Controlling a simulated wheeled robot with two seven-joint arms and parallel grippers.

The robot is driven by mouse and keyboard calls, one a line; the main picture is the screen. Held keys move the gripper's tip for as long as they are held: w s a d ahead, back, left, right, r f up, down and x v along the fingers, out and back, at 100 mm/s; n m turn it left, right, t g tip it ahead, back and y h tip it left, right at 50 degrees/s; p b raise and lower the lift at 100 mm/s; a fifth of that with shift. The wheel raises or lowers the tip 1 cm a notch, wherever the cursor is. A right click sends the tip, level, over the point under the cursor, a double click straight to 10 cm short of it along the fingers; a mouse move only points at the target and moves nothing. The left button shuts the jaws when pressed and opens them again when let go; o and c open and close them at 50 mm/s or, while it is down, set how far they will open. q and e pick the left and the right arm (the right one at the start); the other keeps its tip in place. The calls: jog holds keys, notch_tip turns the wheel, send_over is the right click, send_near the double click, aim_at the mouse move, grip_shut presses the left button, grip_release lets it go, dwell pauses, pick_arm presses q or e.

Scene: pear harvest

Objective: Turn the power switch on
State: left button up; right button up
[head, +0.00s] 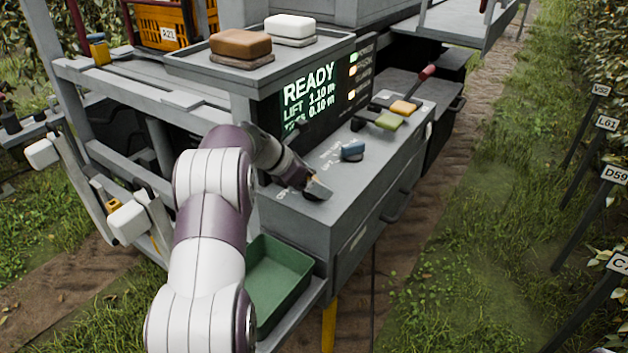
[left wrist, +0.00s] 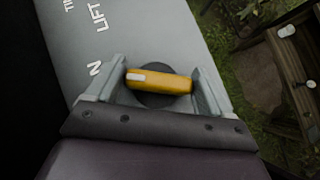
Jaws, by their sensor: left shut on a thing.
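The power switch (left wrist: 158,81) is an orange-yellow bar knob with a white mark at one end, on a round dark base, in the left wrist view. It sits on the near end of the grey control panel (head: 352,183). My left gripper (left wrist: 153,88) has a finger at each end of the knob and is shut on it. In the head view my left gripper (head: 317,188) is low over the panel and mostly hides the switch. A letter "N" is printed beside the knob. My right gripper is not in view.
A screen (head: 315,96) reads "READY". Brown (head: 240,45) and white (head: 290,28) blocks sit above.

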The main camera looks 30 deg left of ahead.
pick_arm(q)
jog(key=shift+r, duration=0.1)
dwell(0.3)
jog(key=o, duration=0.9)
jog(key=b+v, duration=0.1)
jog(key=v, duration=1.1)
jog(key=shift+s+a+r, duration=0.15)
jog(key=shift+r, duration=0.1)
